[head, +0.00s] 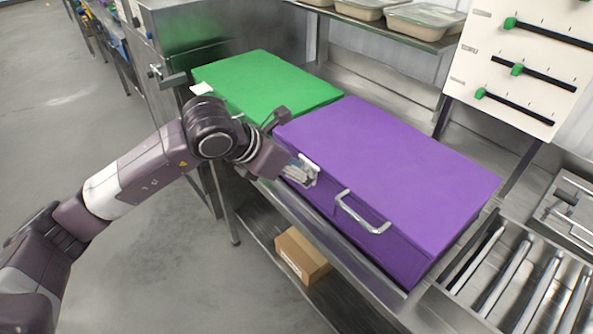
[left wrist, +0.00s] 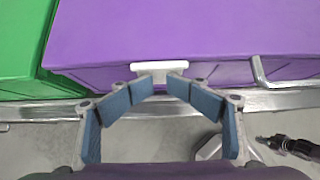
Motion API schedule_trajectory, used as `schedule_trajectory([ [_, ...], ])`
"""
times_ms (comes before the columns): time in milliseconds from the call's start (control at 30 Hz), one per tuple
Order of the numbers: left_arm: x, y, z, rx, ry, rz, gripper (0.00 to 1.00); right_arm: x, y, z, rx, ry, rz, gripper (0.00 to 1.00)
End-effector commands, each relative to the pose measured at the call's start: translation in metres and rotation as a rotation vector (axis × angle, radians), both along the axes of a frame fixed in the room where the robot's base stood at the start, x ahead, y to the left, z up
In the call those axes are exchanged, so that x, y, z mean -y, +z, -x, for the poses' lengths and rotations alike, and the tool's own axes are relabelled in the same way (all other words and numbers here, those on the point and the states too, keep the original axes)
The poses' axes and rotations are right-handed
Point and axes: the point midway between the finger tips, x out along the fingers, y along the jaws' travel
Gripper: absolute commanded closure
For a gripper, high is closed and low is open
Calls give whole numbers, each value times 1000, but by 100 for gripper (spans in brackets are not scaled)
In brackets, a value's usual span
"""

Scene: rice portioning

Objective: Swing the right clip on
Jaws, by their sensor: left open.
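A purple box (head: 385,170) with a flat lid lies on the steel counter. A small white clip (head: 310,165) is on its front side, left of its metal handle (head: 362,215). The clip also shows in the left wrist view (left wrist: 160,68), at the lid's edge. No second clip on the box can be made out. My left gripper (head: 298,174) is at this clip, in front of the box. In the left wrist view its blue-padded fingers (left wrist: 160,90) are apart, with the clip just beyond and between their tips. I cannot tell whether they touch it.
A green box (head: 265,85) stands left of the purple one. A cardboard box (head: 301,256) is on the lower shelf. Steel rollers (head: 510,280) lie to the right, and a white panel with green sliders (head: 520,60) stands behind. Floor is clear on the left.

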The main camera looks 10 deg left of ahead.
Motion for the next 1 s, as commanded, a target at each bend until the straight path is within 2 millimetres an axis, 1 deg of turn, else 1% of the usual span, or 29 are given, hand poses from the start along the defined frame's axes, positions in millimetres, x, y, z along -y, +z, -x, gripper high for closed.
schedule_trajectory([
  [33, 2, 5, -2, 12, -2, 9, 45, 0, 0, 0, 0, 0, 0, 100],
  [433, 2, 6, -2, 13, -3, 9, 45, 0, 1, 0, 1, 0, 0, 100],
  [533, 0, 10, 0, 14, -3, 9, 45, 0, 2, 0, 0, 0, 0, 100],
  [1000, -24, 47, 31, 7, -1, 4, 45, 0, 12, 0, 1, 0, 0, 100],
])
